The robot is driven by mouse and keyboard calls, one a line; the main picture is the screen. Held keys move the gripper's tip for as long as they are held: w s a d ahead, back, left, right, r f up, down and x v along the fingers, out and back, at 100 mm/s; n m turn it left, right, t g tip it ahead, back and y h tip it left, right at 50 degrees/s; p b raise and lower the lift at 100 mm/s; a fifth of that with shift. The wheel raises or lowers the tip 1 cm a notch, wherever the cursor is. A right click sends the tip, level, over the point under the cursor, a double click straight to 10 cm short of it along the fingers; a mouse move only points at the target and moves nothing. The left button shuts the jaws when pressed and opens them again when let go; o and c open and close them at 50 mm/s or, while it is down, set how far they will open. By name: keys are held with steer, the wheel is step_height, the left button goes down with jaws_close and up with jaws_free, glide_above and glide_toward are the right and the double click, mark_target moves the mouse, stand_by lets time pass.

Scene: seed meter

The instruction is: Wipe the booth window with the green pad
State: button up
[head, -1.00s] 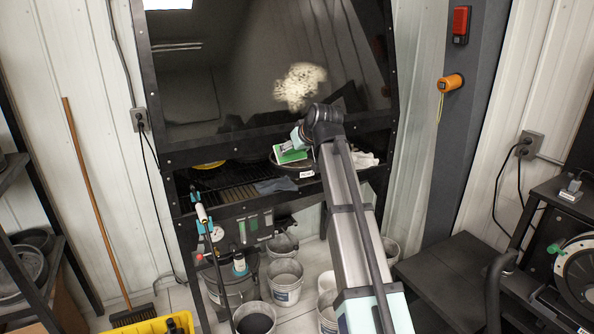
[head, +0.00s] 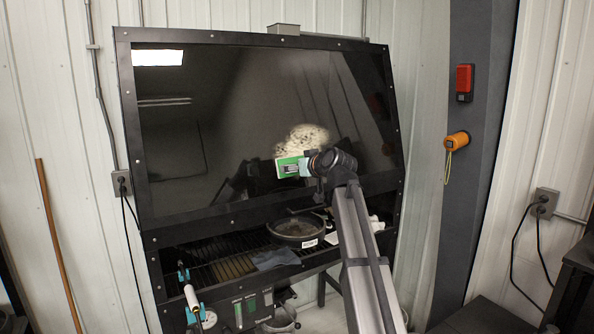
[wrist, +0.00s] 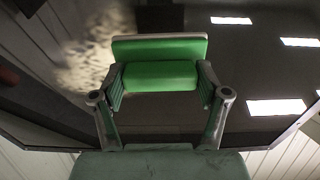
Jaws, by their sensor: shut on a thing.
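The booth window (head: 220,120) is a large dark glossy pane in a black bolted frame. A pale speckled smudge (head: 306,136) lies on its lower right part; it also shows at the left in the wrist view (wrist: 90,65). My gripper (head: 305,166) is shut on the green pad (head: 290,168), just below and left of the smudge's middle. In the wrist view the pad (wrist: 160,76) sits between both fingers, its pale-edged face turned toward the window. I cannot tell whether the pad touches the glass. My gripper hides part of the area under the smudge.
Below the window is a grated shelf (head: 232,268) with a dark round pan (head: 296,230) and a grey cloth (head: 275,259). An orange device (head: 457,141) and a red alarm (head: 464,82) are on the right column. The air before the window's left side is clear.

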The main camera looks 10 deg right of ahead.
steer(key=shift+x, duration=2.9)
steer(key=shift+b+x, duration=0.6)
steer(key=shift+x, duration=0.35)
steer(key=shift+w+d+b, duration=1.8)
steer(key=shift+d+b, duration=0.8)
steer(key=shift+d, duration=2.65)
steer(key=shift+w+d+b, duration=1.8)
steer(key=shift+d+b, duration=0.75)
steer(key=shift+d, duration=2.65)
steer(key=shift+s+a+r, duration=0.1)
steer(key=shift+a+r, duration=0.35)
steer(key=shift+a, duration=0.25)
steer(key=shift+s+a+r, duration=0.1)
steer(key=shift+a+r, duration=0.35)
steer(key=shift+a, duration=0.25)
steer(key=shift+s+a+r, duration=0.1)
steer(key=shift+a+r, duration=0.35)
steer(key=shift+a, duration=0.25)
